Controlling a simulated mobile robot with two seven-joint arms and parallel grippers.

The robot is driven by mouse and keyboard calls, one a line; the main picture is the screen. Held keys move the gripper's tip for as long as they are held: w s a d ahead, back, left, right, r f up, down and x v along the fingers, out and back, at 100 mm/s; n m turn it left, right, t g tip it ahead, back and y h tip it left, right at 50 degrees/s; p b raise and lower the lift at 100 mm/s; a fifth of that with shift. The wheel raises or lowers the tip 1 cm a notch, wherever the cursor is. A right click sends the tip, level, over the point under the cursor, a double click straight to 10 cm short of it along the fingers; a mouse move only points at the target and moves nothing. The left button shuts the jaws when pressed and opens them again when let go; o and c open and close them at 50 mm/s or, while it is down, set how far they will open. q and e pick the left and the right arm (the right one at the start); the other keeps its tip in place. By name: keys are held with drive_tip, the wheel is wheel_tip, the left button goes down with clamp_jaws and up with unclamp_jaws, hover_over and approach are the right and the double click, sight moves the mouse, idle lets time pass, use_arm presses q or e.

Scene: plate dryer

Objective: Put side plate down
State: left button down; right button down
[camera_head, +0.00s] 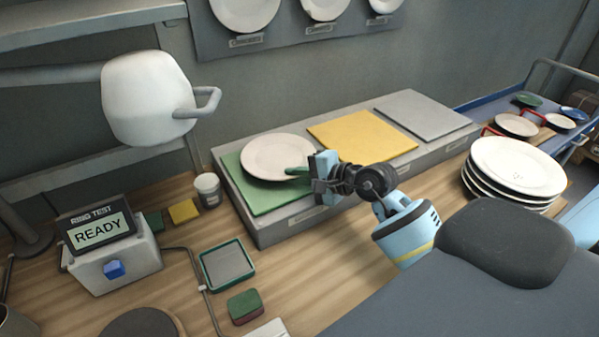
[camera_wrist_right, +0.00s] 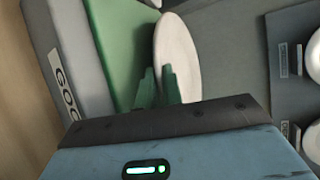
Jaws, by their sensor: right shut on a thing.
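The side plate (camera_head: 278,155) is pale and round, over the green pad (camera_head: 247,188) at the left end of the grey platform. My right gripper (camera_head: 299,172) is shut on the near right edge of the plate with green fingers. In the right wrist view the plate (camera_wrist_right: 180,58) shows at a steep angle beside the green pad (camera_wrist_right: 122,40), with the fingertips (camera_wrist_right: 160,88) at its rim. I cannot tell whether the plate touches the pad. My left gripper is not in view.
A yellow pad (camera_head: 361,135) and a grey pad (camera_head: 421,115) on the platform are empty. A plate stack (camera_head: 518,167) stands at right. A small cup (camera_head: 207,190) stands left of the platform. A box with a display reading READY (camera_head: 101,229) is at left.

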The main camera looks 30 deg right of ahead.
drive_tip(key=shift+a+r, duration=0.1)
drive_tip(key=shift+r, duration=0.05)
drive_tip(key=shift+f, duration=0.2)
drive_tip(key=c, duration=1.8)
unclamp_jaws()
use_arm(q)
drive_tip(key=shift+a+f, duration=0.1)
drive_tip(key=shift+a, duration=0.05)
